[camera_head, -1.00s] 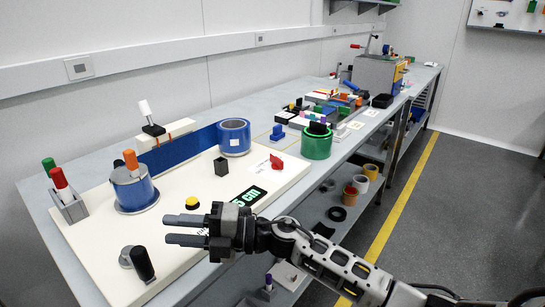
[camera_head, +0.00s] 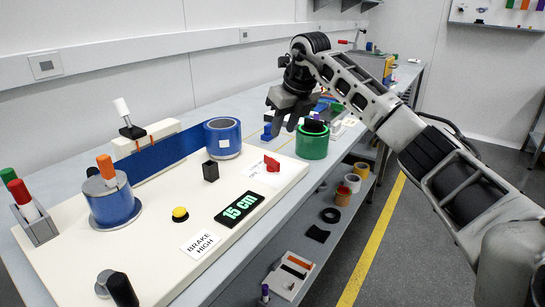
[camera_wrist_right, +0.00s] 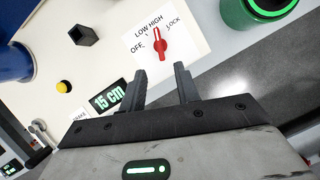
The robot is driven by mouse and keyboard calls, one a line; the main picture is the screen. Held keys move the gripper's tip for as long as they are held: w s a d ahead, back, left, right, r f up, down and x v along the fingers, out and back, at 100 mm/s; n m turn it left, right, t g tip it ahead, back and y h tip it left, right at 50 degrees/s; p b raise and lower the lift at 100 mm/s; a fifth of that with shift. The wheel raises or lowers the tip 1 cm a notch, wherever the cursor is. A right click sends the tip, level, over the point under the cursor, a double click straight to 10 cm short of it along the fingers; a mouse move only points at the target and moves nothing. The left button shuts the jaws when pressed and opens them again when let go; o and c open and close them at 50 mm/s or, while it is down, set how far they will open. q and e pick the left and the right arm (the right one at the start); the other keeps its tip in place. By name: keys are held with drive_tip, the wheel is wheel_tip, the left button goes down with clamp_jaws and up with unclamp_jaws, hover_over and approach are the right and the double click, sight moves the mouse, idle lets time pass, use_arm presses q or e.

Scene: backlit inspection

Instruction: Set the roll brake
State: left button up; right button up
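The red brake knob (camera_head: 271,163) sits on a white card at the right of the cream board (camera_head: 235,178). In the right wrist view the knob (camera_wrist_right: 158,44) stands just past my fingertips, in line with the gap; OFF, LOW, HIGH and LOCK are printed around it. Its narrow end points toward LOW and HIGH; I cannot tell which exactly. My right gripper (camera_head: 284,124) is open and empty, fingers down, raised above the board's far right side, apart from the knob. A card (camera_head: 201,244) reads BRAKE HIGH; the display (camera_head: 240,208) reads 15 cm. My left gripper is out of view.
A blue web runs between the blue roll with orange handle (camera_head: 110,203) and the far blue roll (camera_head: 222,138). A yellow button (camera_head: 180,214), black square post (camera_head: 210,171) and black-handled crank (camera_head: 122,290) stand on the board. A green roll (camera_head: 312,142) stands close beside my gripper.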

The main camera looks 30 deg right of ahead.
sight(272, 159)
drive_tip(key=x, duration=1.1)
drive_tip(key=shift+w+f, duration=0.2)
drive_tip(key=shift+f, duration=0.1)
clamp_jaws()
